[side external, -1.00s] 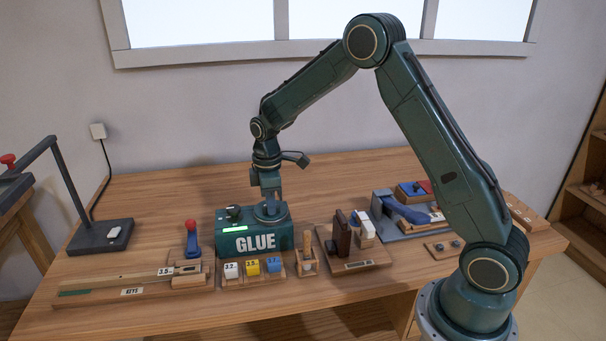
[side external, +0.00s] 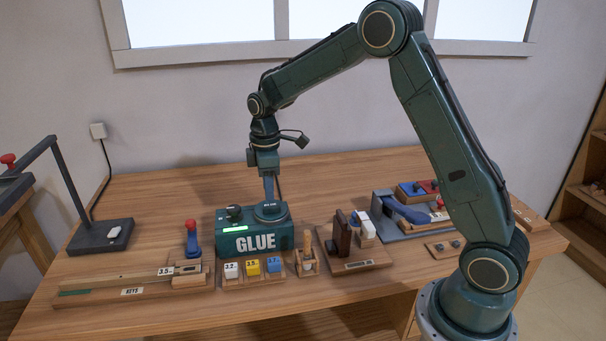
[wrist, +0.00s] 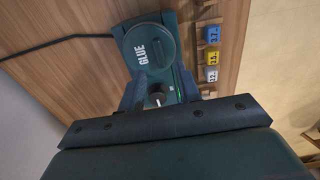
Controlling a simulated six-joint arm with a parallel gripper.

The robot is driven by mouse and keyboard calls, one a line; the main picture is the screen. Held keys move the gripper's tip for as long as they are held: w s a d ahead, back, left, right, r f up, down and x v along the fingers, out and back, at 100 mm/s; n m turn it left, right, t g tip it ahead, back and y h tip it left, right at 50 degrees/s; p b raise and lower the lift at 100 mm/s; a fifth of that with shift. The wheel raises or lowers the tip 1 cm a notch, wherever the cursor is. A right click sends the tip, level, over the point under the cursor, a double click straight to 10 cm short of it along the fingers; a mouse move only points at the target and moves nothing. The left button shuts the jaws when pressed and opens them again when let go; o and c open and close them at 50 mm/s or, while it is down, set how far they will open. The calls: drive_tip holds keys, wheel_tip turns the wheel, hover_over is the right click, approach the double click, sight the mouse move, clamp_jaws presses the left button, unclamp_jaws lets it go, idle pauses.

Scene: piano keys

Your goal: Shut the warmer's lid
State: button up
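The glue warmer (side external: 255,238) is a green box marked GLUE with a lit green strip. Its round green lid (side external: 270,212) lies flat on top and looks closed; in the wrist view the lid (wrist: 152,45) covers the opening, with no glue visible. A dark knob (side external: 234,213) stands on the box beside the lid. My gripper (side external: 272,198) points down just above the lid, seemingly clear of it. In the wrist view my gripper's two fingers (wrist: 158,92) are apart with nothing held between them.
In front of the warmer are labelled blocks (side external: 252,267), a brush holder (side external: 306,262) and a key rail (side external: 130,288). A wooden stand (side external: 355,250) and a blue-handled tool (side external: 400,208) are to the right. The bench (side external: 160,195) behind and left is mostly clear.

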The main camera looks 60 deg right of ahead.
sight(269, 206)
wheel_tip(269, 206, up, 9)
drive_tip(key=shift+f, duration=0.15)
idle(0.5)
drive_tip(key=s+a+r+m+t, duration=0.2)
drive_tip(key=s+r, duration=0.3)
drive_tip(key=s, duration=0.3)
drive_tip(key=s+a+r+m+t, duration=0.1)
drive_tip(key=s+a+r+m, duration=0.2)
drive_tip(key=s, duration=0.5)
drive_tip(key=s+a+f+m+t, duration=0.1)
drive_tip(key=s+m, duration=0.3)
drive_tip(key=s, duration=1)
drive_tip(key=shift+s+f+t, duration=0.15)
drive_tip(key=shift+s+t, duration=0.1)
drive_tip(key=shift+t, duration=0.55)
